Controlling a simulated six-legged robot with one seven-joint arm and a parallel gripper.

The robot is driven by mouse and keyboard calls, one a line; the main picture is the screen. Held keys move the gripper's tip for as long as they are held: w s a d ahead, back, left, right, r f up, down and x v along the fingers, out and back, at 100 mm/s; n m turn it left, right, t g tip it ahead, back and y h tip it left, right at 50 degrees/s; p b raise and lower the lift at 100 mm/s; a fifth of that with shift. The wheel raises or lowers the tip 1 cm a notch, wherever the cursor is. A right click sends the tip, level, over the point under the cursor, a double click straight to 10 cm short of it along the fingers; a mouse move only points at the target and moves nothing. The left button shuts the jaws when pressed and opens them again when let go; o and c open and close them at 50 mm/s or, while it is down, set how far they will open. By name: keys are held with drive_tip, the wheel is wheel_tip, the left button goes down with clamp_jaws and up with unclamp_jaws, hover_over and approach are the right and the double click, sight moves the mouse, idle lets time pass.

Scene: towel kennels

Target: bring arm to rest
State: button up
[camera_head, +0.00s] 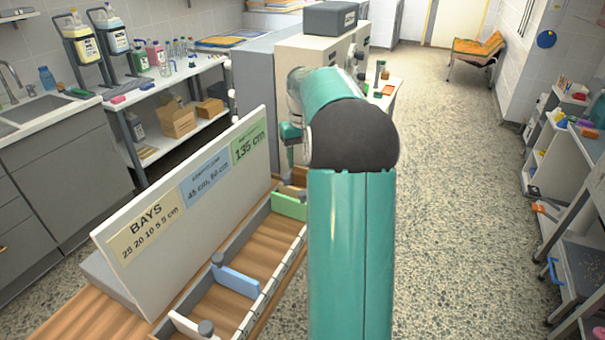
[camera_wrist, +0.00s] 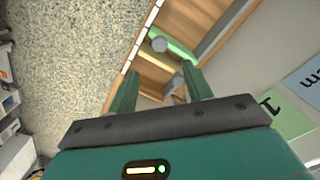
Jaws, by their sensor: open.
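My teal arm rises through the middle of the head view and bends away at a dark joint. My gripper (camera_wrist: 160,72) shows in the wrist view with its two green fingers spread apart. No object is visibly held between them. Past the fingers lies the wooden measuring tray (camera_head: 245,258) with grey posts and a green divider (camera_head: 289,206), which also shows in the wrist view (camera_wrist: 172,44). In the head view the arm hides much of the gripper, and only a small green part shows left of the arm, above the tray's far end.
A white sign board (camera_head: 190,190) with bay labels stands along the tray's left side. A blue divider (camera_head: 238,281) crosses the nearer tray. A sink counter (camera_head: 50,118) is at left, shelves (camera_head: 562,235) at right. The speckled floor (camera_head: 460,180) right of my arm is clear.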

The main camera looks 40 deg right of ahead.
drive_tip(key=shift+r, duration=1.1)
drive_tip(key=s+a+r+n+t+h, duration=0.15)
drive_tip(key=a+r, duration=0.25)
drive_tip(key=a, duration=0.7)
drive_tip(key=s+a+r+n+t, duration=0.1)
drive_tip(key=s+a+r, duration=0.2)
drive_tip(key=a, duration=0.9)
drive_tip(key=s+a+f+n+t, duration=0.1)
drive_tip(key=s+a+f, duration=0.1)
drive_tip(key=s+a, duration=0.5)
drive_tip(key=s+a+f+n+t+y, duration=0.1)
drive_tip(key=s+a+f+t, duration=0.1)
drive_tip(key=s+a, duration=0.5)
drive_tip(key=shift+s+a+f, duration=0.2)
drive_tip(key=shift+a+f, duration=0.3)
drive_tip(key=shift+a, duration=0.15)
